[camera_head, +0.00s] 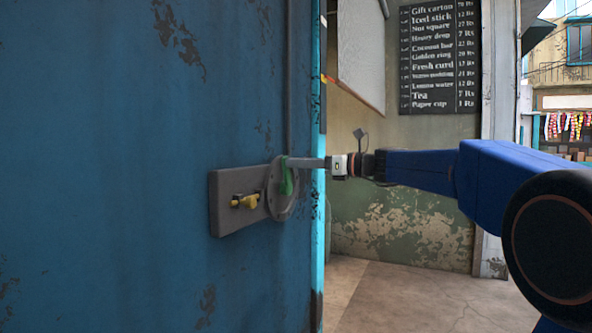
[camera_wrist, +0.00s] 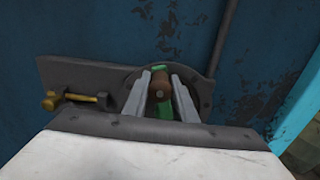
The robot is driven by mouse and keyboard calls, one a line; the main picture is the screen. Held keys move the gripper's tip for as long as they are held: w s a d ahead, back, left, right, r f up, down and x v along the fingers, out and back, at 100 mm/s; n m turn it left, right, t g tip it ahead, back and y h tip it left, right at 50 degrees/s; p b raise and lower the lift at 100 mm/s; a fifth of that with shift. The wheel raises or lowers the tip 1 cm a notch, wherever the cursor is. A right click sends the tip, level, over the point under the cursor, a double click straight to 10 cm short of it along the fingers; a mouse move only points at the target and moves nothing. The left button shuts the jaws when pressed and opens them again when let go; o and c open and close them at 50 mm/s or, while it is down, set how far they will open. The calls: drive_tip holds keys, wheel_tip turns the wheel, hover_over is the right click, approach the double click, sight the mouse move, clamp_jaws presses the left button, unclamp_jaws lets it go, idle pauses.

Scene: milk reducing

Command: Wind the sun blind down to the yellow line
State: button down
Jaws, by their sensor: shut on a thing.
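A grey metal plate (camera_head: 222,205) is fixed to a blue wall and carries a round disc (camera_head: 273,190) with a green crank (camera_head: 287,180). The green crank also shows in the wrist view (camera_wrist: 164,110), with a brown knob (camera_wrist: 159,90) standing out towards me. My gripper (camera_head: 292,162) reaches the disc from the right. In the wrist view my gripper (camera_wrist: 163,88) has a finger on each side of the brown knob and is shut on it. A yellow latch (camera_head: 246,201) sits on the plate left of the disc. I cannot make out the sun blind or its yellow line.
The blue wall (camera_head: 120,150) fills the left, and its bright blue edge (camera_head: 319,220) stands just right of the disc. A thin vertical pipe (camera_head: 291,80) rises above the disc. A price board (camera_head: 440,55) hangs behind my arm. The floor (camera_head: 400,300) at lower right is clear.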

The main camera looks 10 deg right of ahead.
drive_tip(key=c, duration=1.7)
unclamp_jaws()
drive_tip(key=shift+w+d, duration=0.25)
drive_tip(key=shift+w, duration=0.1)
drive_tip(key=o, duration=0.5)
drive_tip(key=shift+s+a+r, duration=0.1)
drive_tip(key=v, duration=1.2)
